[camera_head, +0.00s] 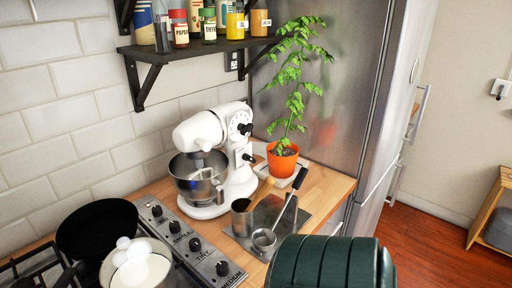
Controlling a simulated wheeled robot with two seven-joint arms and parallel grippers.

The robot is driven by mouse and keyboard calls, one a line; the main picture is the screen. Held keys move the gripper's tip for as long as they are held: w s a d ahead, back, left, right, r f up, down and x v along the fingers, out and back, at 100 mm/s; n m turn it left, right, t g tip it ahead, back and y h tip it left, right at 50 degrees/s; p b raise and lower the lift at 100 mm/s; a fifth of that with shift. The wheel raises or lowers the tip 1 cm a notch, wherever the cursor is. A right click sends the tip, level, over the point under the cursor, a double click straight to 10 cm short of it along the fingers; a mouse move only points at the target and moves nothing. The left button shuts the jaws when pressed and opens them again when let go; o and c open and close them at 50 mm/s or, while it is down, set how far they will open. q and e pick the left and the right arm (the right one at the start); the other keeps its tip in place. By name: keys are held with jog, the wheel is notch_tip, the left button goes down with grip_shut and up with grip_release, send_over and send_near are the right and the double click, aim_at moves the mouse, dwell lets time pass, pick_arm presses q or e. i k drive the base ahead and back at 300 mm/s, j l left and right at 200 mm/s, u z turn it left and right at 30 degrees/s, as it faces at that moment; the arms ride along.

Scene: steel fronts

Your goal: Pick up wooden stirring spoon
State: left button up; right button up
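What looks like the wooden stirring spoon (265,189) is a thin tan stick that slants up and right from a small metal cup (242,218) on the counter. Its lower end is hidden by the cup, so I cannot tell its full shape. A metal ladle (264,239) with a black handle lies just right of the cup. Neither of my grippers is in view.
A white stand mixer (213,160) stands behind the cup, and an orange potted plant (282,162) behind the ladle. A stove with pans (97,228) is at left. A dark green ribbed form (330,265) blocks the front. Bare counter (325,187) shows at right.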

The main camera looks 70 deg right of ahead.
aim_at(268, 183)
jog(key=z, duration=1.65)
jog(key=l, duration=0.4)
jog(key=i+l, duration=0.1)
jog(key=l, duration=0.3)
